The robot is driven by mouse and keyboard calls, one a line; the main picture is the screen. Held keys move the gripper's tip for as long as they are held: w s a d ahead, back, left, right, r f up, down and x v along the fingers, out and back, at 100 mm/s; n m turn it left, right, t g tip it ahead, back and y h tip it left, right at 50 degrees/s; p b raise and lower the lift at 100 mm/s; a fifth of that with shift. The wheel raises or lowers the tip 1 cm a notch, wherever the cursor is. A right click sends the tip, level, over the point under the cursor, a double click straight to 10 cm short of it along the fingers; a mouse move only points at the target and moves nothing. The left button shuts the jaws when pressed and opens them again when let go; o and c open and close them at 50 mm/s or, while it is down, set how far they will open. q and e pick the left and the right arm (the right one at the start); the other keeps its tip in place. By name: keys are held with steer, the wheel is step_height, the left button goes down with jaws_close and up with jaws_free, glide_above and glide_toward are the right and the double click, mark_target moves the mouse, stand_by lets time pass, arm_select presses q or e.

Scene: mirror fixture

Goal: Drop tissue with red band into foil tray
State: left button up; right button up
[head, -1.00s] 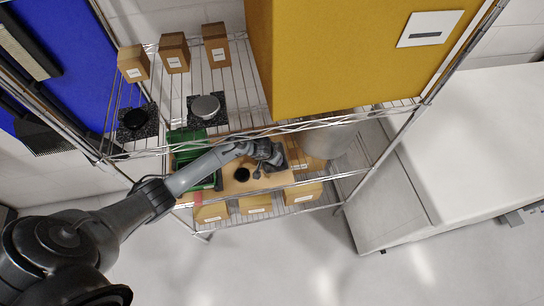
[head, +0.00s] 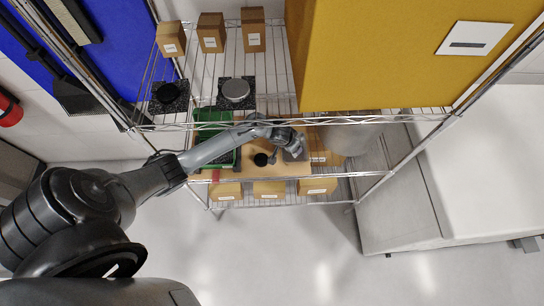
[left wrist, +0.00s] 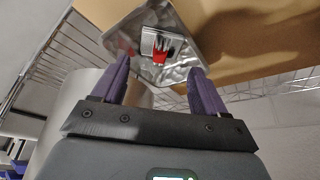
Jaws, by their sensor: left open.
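The foil tray (left wrist: 182,65) lies beyond my fingertips in the left wrist view. The tissue with red band (left wrist: 160,55) shows inside the tray's outline, a pale piece with a bright red part. My left gripper (left wrist: 158,78) is open, its two purple fingers spread apart with nothing between them. In the head view my left gripper (head: 297,145) is over the wooden board on the shelf, and the tissue is too small or hidden to make out. My right gripper is in neither view.
A green crate (head: 213,116) and a black round object (head: 261,159) are left of my gripper. Cardboard boxes (head: 269,188) stand on the lower shelf. A large yellow panel (head: 380,60) and wire shelf edges surround the reach.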

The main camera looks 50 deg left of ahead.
arm_select(q)
steer(key=s, duration=0.3)
steer(key=s+d, duration=0.1)
steer(key=s, duration=0.3)
steer(key=s+p, duration=0.1)
steer(key=s, duration=0.3)
steer(key=shift+d+f, duration=0.2)
steer(key=shift+d, duration=0.1)
steer(key=s+d+r+m, duration=0.1)
steer(key=s+d+r, duration=0.4)
steer(key=s+r, duration=0.2)
steer(key=s+d+r+m+g, duration=0.1)
steer(key=s+d+r+m, duration=0.1)
steer(key=s+d+r, duration=0.4)
step_height(320, 180, up, 2)
steer(key=shift+s+r+m+h, duration=0.2)
steer(key=shift+s+m+h, duration=0.15)
steer(key=shift+s, duration=0.6)
steer(key=shift+r, duration=0.1)
step_height(320, 180, up, 21)
steer(key=p, duration=2.1)
steer(key=shift+f, duration=0.25)
steer(key=shift+r, duration=0.1)
